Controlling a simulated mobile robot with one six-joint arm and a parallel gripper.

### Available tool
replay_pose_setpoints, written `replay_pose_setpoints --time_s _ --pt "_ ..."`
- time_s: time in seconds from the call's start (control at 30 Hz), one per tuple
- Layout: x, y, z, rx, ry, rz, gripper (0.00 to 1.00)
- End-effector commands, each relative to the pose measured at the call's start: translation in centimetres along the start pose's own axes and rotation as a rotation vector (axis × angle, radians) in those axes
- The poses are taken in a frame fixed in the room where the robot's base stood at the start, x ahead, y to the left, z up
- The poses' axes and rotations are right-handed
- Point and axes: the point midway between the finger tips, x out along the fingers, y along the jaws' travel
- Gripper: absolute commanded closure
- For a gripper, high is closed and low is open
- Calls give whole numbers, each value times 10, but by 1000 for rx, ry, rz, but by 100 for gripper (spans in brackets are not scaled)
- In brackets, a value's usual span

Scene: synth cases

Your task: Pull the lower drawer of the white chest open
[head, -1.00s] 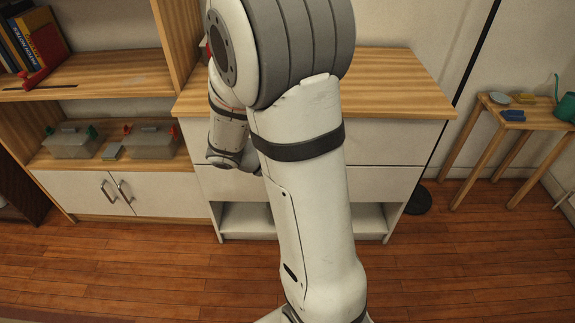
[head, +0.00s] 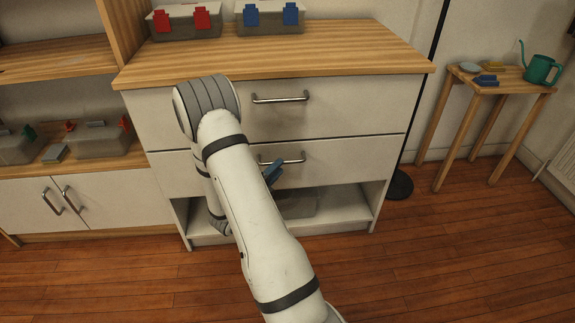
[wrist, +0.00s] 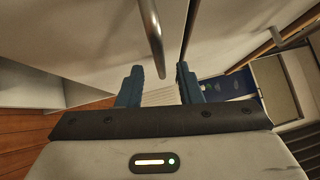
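The white chest (head: 160,118) has a wooden top, two drawers and an open bay below them. Its lower drawer (head: 345,158) looks shut, flush with the front. The drawer's metal bar handle (head: 290,160) is partly behind my arm and gripper. My gripper (head: 273,173), with blue fingers, is at the lower drawer's handle, just below it in the head view. In the wrist view my gripper (wrist: 158,78) is open, its fingers apart. A metal handle bar (wrist: 152,38) runs down to the gap between the fingertips; I see no grip on it.
The upper drawer (head: 340,105) has its own handle above. A grey box (head: 298,203) sits in the bay. Two clipped boxes stand on the top. A black pole base (head: 400,187) and a small side table (head: 500,88) are at the right. Floor in front is clear.

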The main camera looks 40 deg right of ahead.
Motion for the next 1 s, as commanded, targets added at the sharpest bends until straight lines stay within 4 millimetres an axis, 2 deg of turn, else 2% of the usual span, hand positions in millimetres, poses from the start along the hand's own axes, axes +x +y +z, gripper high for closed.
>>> replay_pose_setpoints --time_s 0.1,0.23,0.6,1.0 --pt "20 2 -1 3 4 -1 67" --pt "33 1 -1 3 3 -1 67" --pt "40 0 0 2 0 0 67" --pt "39 0 0 2 -1 0 100"
